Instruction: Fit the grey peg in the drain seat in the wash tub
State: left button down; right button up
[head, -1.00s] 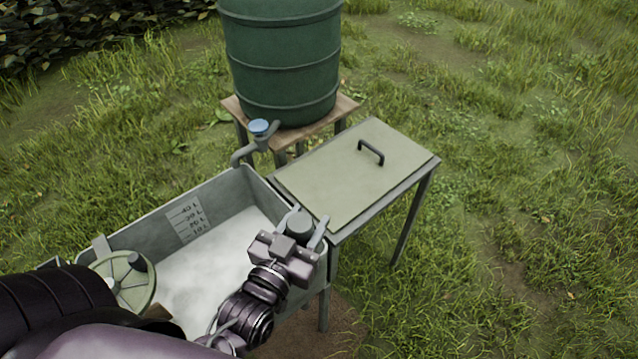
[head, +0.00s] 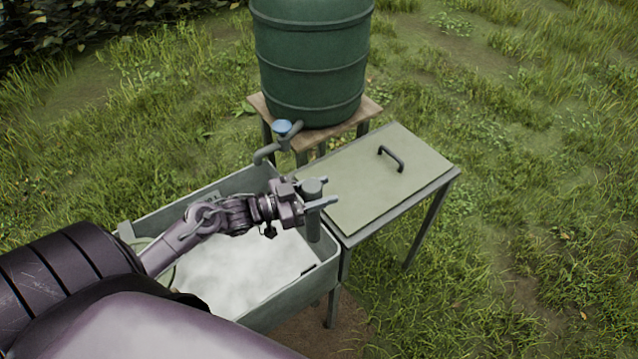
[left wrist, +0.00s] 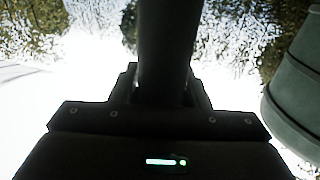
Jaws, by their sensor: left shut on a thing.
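My left gripper (head: 322,200) is shut on the grey peg (head: 314,229). The peg is a grey cylinder, held upright, with its top above the fingers and its body below them. It is at the back right corner of the wash tub (head: 262,316), inside the rim as seen from the head. I cannot tell whether its lower end touches anything. In the left wrist view, the peg (left wrist: 165,45) is a dark column between the fingers. The tub holds cloudy white water. I do not see the drain seat. My right gripper is not in view.
A grey tap with a blue knob (head: 283,128) reaches over the tub's back edge from a green barrel (head: 312,65) on a wooden stand. A side table (head: 375,205) with a handled top adjoins the tub's right side.

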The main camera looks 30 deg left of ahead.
aim_at(332, 244)
pick_arm(q)
jog(key=shift+w+a, duration=0.1)
jog(key=shift+a, duration=0.15)
notch_tip(332, 244, down, 22)
jog(key=b, duration=2.3)
jog(key=shift+f, duration=0.25)
jog(key=shift+r+p, duration=0.1)
jog(key=shift+p, duration=0.3)
jog(key=shift+f, duration=0.4)
jog(key=shift+f+b, duration=0.45)
jog(key=shift+f, duration=0.6)
dwell(0.3)
jog(key=shift+f+b, duration=0.55)
jog(key=shift+f, duration=0.15)
dwell(0.3)
